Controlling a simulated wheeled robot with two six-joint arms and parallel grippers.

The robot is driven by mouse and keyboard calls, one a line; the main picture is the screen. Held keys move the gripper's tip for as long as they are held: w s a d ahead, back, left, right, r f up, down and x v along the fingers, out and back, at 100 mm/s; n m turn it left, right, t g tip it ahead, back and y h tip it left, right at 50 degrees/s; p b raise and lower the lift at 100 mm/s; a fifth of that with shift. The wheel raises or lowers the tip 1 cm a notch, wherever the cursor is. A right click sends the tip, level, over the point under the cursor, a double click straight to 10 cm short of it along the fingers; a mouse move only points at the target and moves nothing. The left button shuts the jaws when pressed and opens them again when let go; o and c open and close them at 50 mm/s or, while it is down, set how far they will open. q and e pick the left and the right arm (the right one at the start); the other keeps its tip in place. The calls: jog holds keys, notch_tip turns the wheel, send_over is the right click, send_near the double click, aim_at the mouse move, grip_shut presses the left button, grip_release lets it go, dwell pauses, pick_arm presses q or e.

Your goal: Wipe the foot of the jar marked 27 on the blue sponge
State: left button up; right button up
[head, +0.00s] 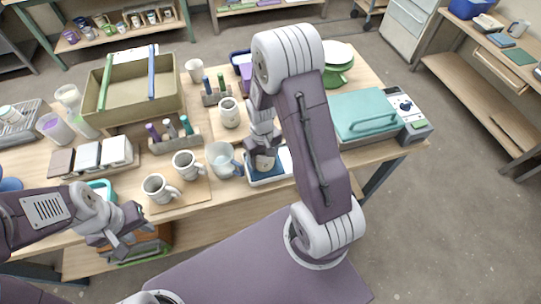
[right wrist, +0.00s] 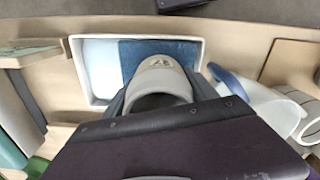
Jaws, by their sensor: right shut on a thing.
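The jar marked 27 (right wrist: 160,82) is pale grey, and its number shows in the right wrist view. My right gripper (right wrist: 160,100) is shut on it; in the head view the jar (head: 264,162) shows below the fingers. The blue sponge (right wrist: 140,50) lies in a white tray (right wrist: 76,70), beside a white piece (right wrist: 101,65). The jar is over the blue sponge (head: 258,174); I cannot tell whether its foot touches. My left gripper (head: 122,234) looks open and empty, near the table's front edge at left.
Next to the tray stands a pale mug with a blue handle (head: 221,158). Two speckled mugs (head: 187,164) stand on a board to its left. A jar (head: 229,112) stands behind. A teal-lidded box (head: 362,114) stands right of my right arm.

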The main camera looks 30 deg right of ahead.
jog(key=shift+w+a, duration=0.15)
jog(key=shift+a, duration=0.6)
jog(key=shift+w+a, duration=0.15)
jog(key=shift+a, duration=0.55)
jog(key=shift+s+d, duration=0.15)
jog(key=shift+d, duration=0.35)
jog(key=shift+s+d+p, duration=0.2)
jog(key=shift+d, duration=0.8)
jog(key=shift+s+d+p, duration=0.15)
jog(key=shift+s+d, duration=0.05)
jog(key=shift+d, duration=0.75)
jog(key=shift+s+d+p, duration=0.2)
jog(key=shift+d, duration=0.8)
jog(key=shift+w+a+p, duration=0.1)
jog(key=shift+w+a, duration=0.15)
jog(key=shift+a, duration=0.9)
jog(key=shift+w+a+p, duration=0.15)
jog(key=shift+w+a, duration=0.15)
jog(key=shift+a, duration=0.85)
jog(key=shift+w+a+p, duration=0.1)
jog(key=shift+w+a, duration=0.15)
jog(key=shift+a, duration=0.9)
notch_tip(320, 180, up, 7)
jog(key=p, duration=0.6)
jog(key=shift+r+p, duration=0.1)
jog(key=shift+p, duration=0.3)
